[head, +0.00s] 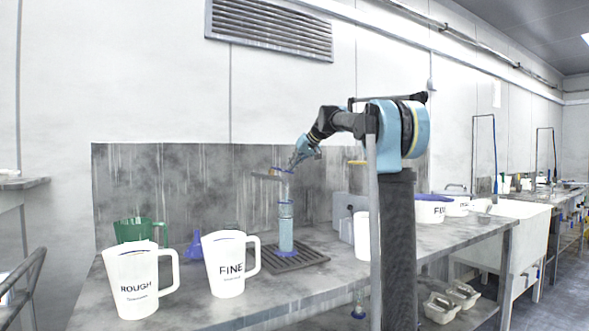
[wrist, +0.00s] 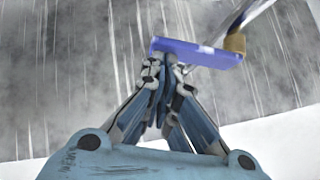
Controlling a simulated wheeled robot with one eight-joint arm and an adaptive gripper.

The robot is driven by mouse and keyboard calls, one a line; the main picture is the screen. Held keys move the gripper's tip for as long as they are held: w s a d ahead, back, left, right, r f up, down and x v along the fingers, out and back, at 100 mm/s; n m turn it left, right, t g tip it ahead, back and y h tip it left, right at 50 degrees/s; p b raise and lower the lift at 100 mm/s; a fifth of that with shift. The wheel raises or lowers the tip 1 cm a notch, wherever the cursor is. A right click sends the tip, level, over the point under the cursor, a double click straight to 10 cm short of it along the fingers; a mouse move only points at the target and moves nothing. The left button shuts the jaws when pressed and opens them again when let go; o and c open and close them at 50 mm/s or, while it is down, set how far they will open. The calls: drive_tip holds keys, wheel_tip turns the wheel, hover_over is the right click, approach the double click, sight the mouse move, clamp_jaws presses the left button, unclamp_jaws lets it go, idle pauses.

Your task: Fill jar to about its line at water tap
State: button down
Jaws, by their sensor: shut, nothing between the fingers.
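A tall clear jar (head: 286,228) stands upright on a dark drain grate in the head view. It has blue bands and a blue base, and pale blue water appears to fill its lower part to around the upper band. The exact line is too small to read. The tap (head: 266,177) is above it, and its blue lever (wrist: 197,54) with brass and chrome parts shows in the wrist view. My gripper (head: 293,165) is above the jar at the tap. In the wrist view my gripper (wrist: 164,62) is shut and empty, its fingertips at the lever, apparently touching it.
White FINE (head: 226,265) and ROUGH (head: 137,283) jugs stand left of the dark drain grate (head: 296,257), with a green jug (head: 135,231) and blue funnel (head: 194,245) behind. A white container (head: 361,235) stands to the right. The back wall is close behind the tap.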

drive_tip(key=shift+r, duration=1.25)
drive_tip(key=a+r+v, duration=0.1)
drive_tip(key=v, duration=1)
drive_tip(key=shift+r, duration=0.6)
drive_tip(key=shift+w, duration=0.1)
drive_tip(key=s+d+f+m+g+h, duration=0.1)
drive_tip(key=s+d+f, duration=0.4)
drive_tip(key=s+f, duration=1.1)
drive_tip(key=s+d+f+m+g+h, duration=0.1)
drive_tip(key=s+d+f, duration=0.5)
drive_tip(key=s+f, duration=1)
drive_tip(key=s+d+f+m+g+h, duration=0.2)
drive_tip(key=s+d+f+h, duration=0.3)
drive_tip(key=s+f, duration=1.2)
wheel_tip(320, 180, down, 9)
drive_tip(key=shift+d+r+m, duration=0.15)
drive_tip(key=shift+d+m, duration=0.15)
drive_tip(key=shift+d, duration=0.4)
